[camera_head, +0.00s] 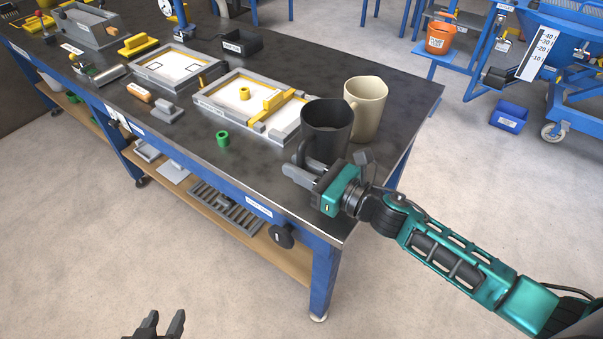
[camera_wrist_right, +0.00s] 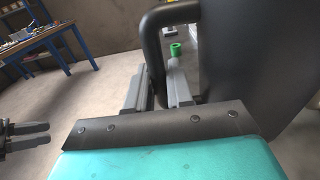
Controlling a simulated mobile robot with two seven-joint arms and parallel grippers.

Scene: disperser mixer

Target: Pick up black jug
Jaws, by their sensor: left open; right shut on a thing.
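The black jug (camera_head: 328,128) stands upright at the near right end of the dark workbench. Its handle is on its left side, toward my right gripper. My right gripper (camera_head: 303,171) is shut on the jug's handle. In the right wrist view the fingers (camera_wrist_right: 158,88) are around the lower part of the handle (camera_wrist_right: 152,45), with the jug's body (camera_wrist_right: 265,60) filling the right side. My left gripper (camera_head: 172,325) is open and empty, low at the bottom edge, away from the bench.
A beige jug (camera_head: 366,108) stands close behind the black jug. A green ring (camera_head: 222,139) and grey-framed trays (camera_head: 240,112) lie to the left on the bench (camera_head: 200,150). The bench's right edge is near the jugs. An orange bucket (camera_head: 440,38) is farther back.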

